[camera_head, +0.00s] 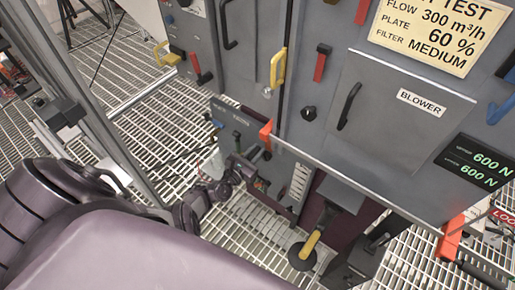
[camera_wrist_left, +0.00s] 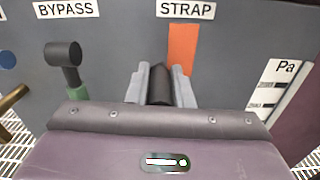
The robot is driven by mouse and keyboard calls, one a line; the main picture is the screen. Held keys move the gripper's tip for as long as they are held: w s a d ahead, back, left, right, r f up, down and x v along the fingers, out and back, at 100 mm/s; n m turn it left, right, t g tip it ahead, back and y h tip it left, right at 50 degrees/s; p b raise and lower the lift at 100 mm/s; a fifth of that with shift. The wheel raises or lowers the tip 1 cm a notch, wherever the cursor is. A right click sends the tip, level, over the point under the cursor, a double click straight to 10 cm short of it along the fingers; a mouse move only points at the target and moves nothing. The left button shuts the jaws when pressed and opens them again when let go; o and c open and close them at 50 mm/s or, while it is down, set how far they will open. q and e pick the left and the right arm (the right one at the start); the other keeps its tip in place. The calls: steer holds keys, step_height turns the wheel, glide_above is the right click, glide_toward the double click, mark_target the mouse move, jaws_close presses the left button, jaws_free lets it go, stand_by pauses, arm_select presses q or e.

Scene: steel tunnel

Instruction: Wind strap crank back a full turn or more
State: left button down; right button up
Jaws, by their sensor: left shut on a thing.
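The strap crank shows in the left wrist view as an orange arm (camera_wrist_left: 182,48) under the STRAP label (camera_wrist_left: 186,10), with a dark grip (camera_wrist_left: 160,85) at its near end. My left gripper (camera_wrist_left: 161,88) is shut on this grip, one grey finger on each side. In the head view the orange crank arm (camera_head: 266,134) stands on the front of the grey cabinet, and my left gripper (camera_head: 249,158) is just below it, small and partly hidden by my arm. My right gripper is not in view.
Left of the crank is a bypass handle with a black knob (camera_wrist_left: 63,54) and green base. A Pa scale (camera_wrist_left: 276,90) is close on the right. In the head view, a yellow-handled lever (camera_head: 311,241) and the blower door (camera_head: 392,115) are to the right. The floor is grating.

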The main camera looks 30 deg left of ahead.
mark_target(249, 158)
arm_select(q)
steer(key=shift+a+f+n, duration=0.15)
steer(key=shift+a+n, duration=0.1)
steer(key=shift+n, duration=0.15)
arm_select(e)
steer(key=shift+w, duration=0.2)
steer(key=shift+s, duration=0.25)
arm_select(q)
steer(key=c, duration=1.3)
jaws_free()
steer(key=shift+s, duration=0.3)
steer(key=shift+s+a+p, duration=0.15)
steer(key=shift+s+p, duration=0.45)
steer(key=shift+s, duration=0.65)
steer(key=s+p, duration=0.1)
steer(key=s, duration=0.3)
steer(key=shift+s+a, duration=0.15)
steer(key=shift+s, duration=0.2)
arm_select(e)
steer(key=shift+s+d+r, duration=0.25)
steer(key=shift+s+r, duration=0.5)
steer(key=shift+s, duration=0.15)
